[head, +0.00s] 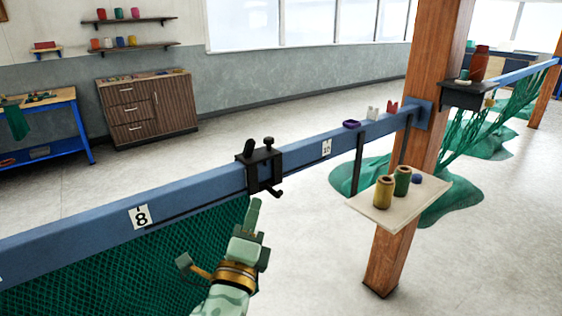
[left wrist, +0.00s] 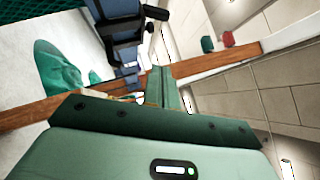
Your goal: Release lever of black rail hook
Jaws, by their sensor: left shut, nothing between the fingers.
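The black rail hook (head: 258,170) is clamped over the blue rail (head: 75,225) in the head view. A dark angled lever stands up at its top left, a small knob at its top right, and a hook end sticks out below. In the left wrist view, a dark fitting that looks like the hook (left wrist: 122,30) shows at the top, beyond the fingers. My left gripper (head: 255,205) is shut and empty. My right gripper is not in view.
A green net (head: 130,265) hangs below the rail. A wooden post (head: 425,140) stands to the right, with a pale shelf (head: 365,210) holding spools beside it. Small purple, white and red pieces sit on the rail near the post. The floor behind the rail is clear.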

